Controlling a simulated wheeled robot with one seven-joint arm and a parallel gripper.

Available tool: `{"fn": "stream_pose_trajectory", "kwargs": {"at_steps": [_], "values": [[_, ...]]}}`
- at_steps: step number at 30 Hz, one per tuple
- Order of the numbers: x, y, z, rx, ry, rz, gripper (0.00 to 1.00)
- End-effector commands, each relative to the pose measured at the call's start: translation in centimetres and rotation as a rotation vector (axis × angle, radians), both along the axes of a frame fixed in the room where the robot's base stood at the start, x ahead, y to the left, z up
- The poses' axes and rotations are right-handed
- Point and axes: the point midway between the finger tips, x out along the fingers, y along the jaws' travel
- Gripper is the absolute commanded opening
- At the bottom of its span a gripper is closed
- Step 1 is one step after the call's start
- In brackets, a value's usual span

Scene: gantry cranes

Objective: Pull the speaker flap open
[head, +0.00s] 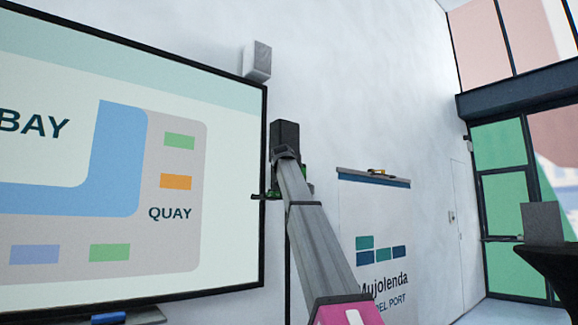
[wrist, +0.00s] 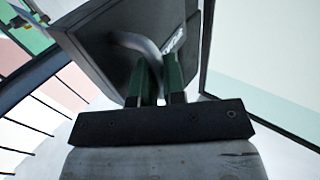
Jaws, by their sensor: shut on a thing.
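A black speaker box (head: 285,134) stands upright just right of the big screen, on a thin dark pole. In the wrist view its dark flap (wrist: 100,45) fills the top middle, with a curved grey handle (wrist: 137,42) and a small pale label beside it. My gripper (wrist: 160,68) has its two green fingers at the handle and is shut on it. The fingers partly hide the handle. In the head view my arm covers the lower part of the speaker, and I cannot tell how far the flap stands from the box.
A large framed screen (head: 100,170) is close on the left. A small pale box (head: 257,62) hangs on the wall above. A white panel with a lettered logo (head: 378,250) and a ledge stands to the right. A dark table (head: 552,264) is at far right.

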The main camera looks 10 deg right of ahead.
Motion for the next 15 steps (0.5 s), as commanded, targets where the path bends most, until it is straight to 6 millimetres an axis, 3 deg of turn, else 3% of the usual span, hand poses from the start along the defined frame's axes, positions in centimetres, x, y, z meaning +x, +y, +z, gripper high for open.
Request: {"fn": "stream_pose_trajectory", "kwargs": {"at_steps": [15], "values": [[0.6,2.8,0.2,-0.01,-0.001,-0.192,0.0]]}}
